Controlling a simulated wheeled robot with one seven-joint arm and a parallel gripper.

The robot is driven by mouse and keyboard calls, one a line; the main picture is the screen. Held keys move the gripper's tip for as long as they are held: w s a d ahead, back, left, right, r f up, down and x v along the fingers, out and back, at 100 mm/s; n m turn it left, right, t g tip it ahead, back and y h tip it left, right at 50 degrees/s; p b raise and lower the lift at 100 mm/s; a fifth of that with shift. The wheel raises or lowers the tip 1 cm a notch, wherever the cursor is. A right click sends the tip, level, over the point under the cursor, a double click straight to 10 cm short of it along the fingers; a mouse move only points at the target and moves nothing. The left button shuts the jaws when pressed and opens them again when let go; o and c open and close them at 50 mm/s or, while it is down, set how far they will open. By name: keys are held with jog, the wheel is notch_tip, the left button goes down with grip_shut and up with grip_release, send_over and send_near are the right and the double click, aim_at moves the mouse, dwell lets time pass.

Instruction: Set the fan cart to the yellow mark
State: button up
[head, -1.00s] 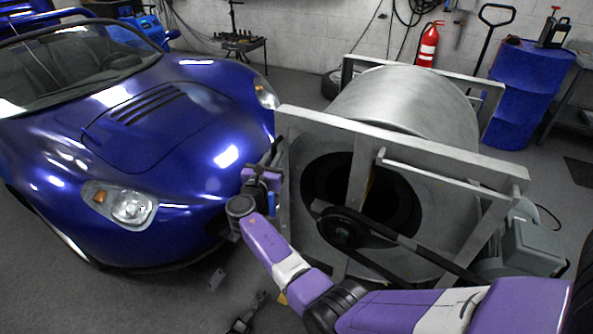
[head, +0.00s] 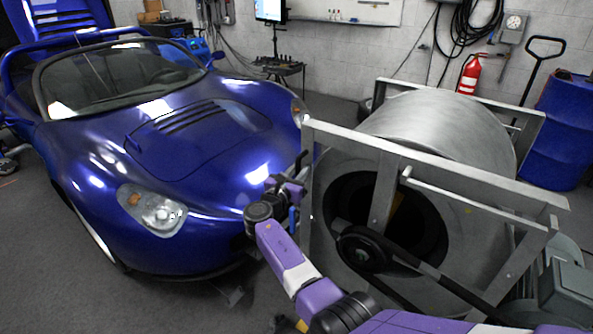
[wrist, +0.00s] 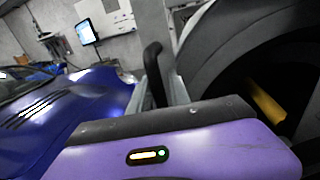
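The fan cart (head: 435,125) is a big grey metal drum in a square frame, with a belt and pulley at its open face. Its black upright handle (wrist: 153,68) stands between my gripper's two light fingers (wrist: 160,92) in the wrist view, and they appear to close on it. In the head view my gripper (head: 301,180) is at the cart's left frame post. A yellow strip (wrist: 265,102) shows through the drum's dark opening. A small yellow patch (head: 301,325) shows beside my arm at the bottom. I cannot tell which is the mark.
A blue sports car (head: 180,150) stands close to the cart's left side, its nose near my gripper. Loose items lie on the floor below the car's nose (head: 230,293).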

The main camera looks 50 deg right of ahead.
jog(key=shift+o, duration=1.3)
jog(key=shift+s+d+f, duration=0.15)
jog(key=shift+d, duration=0.1)
jog(key=shift+w+a+r, duration=0.2)
jog(key=shift+a, duration=0.1)
jog(key=v, duration=0.7)
jog(key=shift+s+a+p, duration=0.15)
jog(key=shift+s+p, duration=0.05)
jog(key=shift+p, duration=0.15)
